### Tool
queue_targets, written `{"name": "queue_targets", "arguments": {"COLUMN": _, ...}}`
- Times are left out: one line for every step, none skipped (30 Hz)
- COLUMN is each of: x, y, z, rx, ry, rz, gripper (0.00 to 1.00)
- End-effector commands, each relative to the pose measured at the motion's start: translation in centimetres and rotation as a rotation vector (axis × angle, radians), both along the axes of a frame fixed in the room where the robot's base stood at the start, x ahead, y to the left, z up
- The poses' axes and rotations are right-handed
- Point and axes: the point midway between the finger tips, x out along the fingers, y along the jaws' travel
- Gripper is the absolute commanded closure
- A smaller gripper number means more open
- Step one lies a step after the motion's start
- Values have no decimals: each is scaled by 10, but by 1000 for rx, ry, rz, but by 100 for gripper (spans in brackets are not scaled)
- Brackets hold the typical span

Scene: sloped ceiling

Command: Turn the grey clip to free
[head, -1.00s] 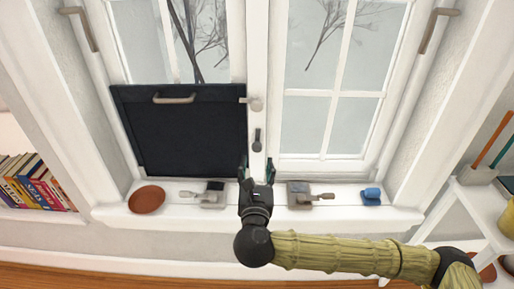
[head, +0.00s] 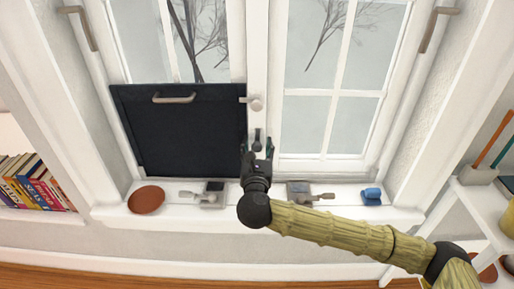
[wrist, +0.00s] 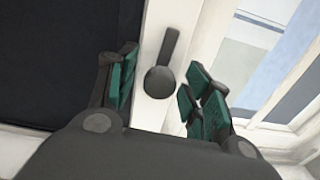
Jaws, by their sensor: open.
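The grey clip (head: 257,134) is a dark grey lever with a round end, mounted on the white window post right of the black panel. In the wrist view the clip (wrist: 160,78) shows its round end low and its lever pointing up, slightly right. It lies along the post, clear of the panel. My gripper (head: 257,149) is open, its green-padded fingers on either side of the clip. In the wrist view the gripper (wrist: 163,70) shows a gap on both sides of the clip; I cannot tell the depth between them.
A beige clip (head: 254,102) sits higher on the post, its arm reaching left over the edge of the black panel (head: 185,135). On the sill are a brown dish (head: 147,199), two grey latch-like devices (head: 211,199) (head: 299,197) and a blue object (head: 371,196).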

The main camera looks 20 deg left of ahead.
Motion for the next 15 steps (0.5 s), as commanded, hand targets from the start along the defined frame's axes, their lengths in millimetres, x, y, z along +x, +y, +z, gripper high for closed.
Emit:
{"name": "queue_targets", "arguments": {"x": 0, "y": 0, "z": 0, "rx": 0, "ry": 0, "rz": 0, "gripper": 54}}
{"name": "queue_targets", "arguments": {"x": 0, "y": 0, "z": 0, "rx": 0, "ry": 0, "rz": 0, "gripper": 59}}
{"name": "queue_targets", "arguments": {"x": 0, "y": 0, "z": 0, "rx": 0, "ry": 0, "rz": 0, "gripper": 67}}
{"name": "queue_targets", "arguments": {"x": 0, "y": 0, "z": 0, "rx": 0, "ry": 0, "rz": 0, "gripper": 72}}
{"name": "queue_targets", "arguments": {"x": 0, "y": 0, "z": 0, "rx": 0, "ry": 0, "rz": 0, "gripper": 78}}
{"name": "queue_targets", "arguments": {"x": 0, "y": 0, "z": 0, "rx": 0, "ry": 0, "rz": 0, "gripper": 85}}
{"name": "queue_targets", "arguments": {"x": 0, "y": 0, "z": 0, "rx": 0, "ry": 0, "rz": 0, "gripper": 90}}
{"name": "queue_targets", "arguments": {"x": 0, "y": 0, "z": 0, "rx": 0, "ry": 0, "rz": 0, "gripper": 96}}
{"name": "queue_targets", "arguments": {"x": 0, "y": 0, "z": 0, "rx": 0, "ry": 0, "rz": 0, "gripper": 98}}
{"name": "queue_targets", "arguments": {"x": 0, "y": 0, "z": 0, "rx": 0, "ry": 0, "rz": 0, "gripper": 98}}
{"name": "queue_targets", "arguments": {"x": 0, "y": 0, "z": 0, "rx": 0, "ry": 0, "rz": 0, "gripper": 98}}
{"name": "queue_targets", "arguments": {"x": 0, "y": 0, "z": 0, "rx": -2, "ry": -1, "rz": 0, "gripper": 98}}
{"name": "queue_targets", "arguments": {"x": 0, "y": 0, "z": 0, "rx": -5, "ry": -1, "rz": 0, "gripper": 98}}
{"name": "queue_targets", "arguments": {"x": 0, "y": 0, "z": 1, "rx": -9, "ry": -2, "rz": 0, "gripper": 98}}
{"name": "queue_targets", "arguments": {"x": 0, "y": 0, "z": 1, "rx": -15, "ry": -4, "rz": 0, "gripper": 98}}
